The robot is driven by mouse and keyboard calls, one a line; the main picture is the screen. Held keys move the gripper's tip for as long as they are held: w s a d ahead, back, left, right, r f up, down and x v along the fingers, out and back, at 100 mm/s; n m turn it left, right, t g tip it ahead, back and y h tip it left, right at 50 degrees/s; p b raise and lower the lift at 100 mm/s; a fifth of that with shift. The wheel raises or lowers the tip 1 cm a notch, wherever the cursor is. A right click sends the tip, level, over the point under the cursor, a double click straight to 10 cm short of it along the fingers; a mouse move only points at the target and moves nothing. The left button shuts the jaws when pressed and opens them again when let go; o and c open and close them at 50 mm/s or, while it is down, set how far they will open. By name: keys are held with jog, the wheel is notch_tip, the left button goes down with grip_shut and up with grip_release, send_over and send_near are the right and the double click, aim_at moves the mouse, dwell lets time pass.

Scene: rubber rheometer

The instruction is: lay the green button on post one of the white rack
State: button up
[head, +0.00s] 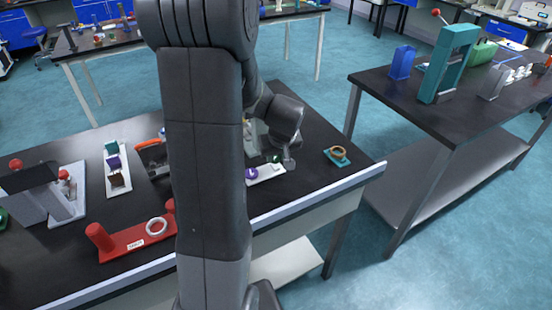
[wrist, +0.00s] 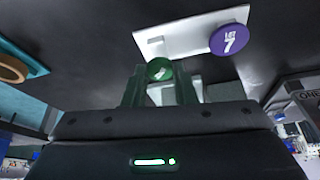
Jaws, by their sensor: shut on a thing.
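The green button (wrist: 159,69) is held between the two fingers of my gripper (wrist: 160,88) in the wrist view. In the head view the green button (head: 275,158) shows small beside my gripper (head: 287,161), above or close to the white rack. The white rack (head: 268,175) lies on the dark bench and also shows in the wrist view (wrist: 185,31). A purple button marked LOT 7 (wrist: 230,39) sits at one end of it. A small post-like bump shows toward the other end. The gap between green button and rack cannot be judged.
A teal tray with an orange-brown ring (head: 338,154) lies right of the rack. A red stand with a white ring (head: 140,240), a white strip with coloured blocks (head: 116,167) and a grey device (head: 45,194) stand left. My arm hides the bench's middle.

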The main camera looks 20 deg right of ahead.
jog(key=shift+f, duration=0.85)
jog(key=o, duration=0.9)
jog(key=shift+o, duration=0.2)
jog(key=shift+r, duration=0.25)
jog(key=v, duration=1.1)
jog(key=shift+s+r, duration=0.15)
jog(key=shift+r, duration=0.25)
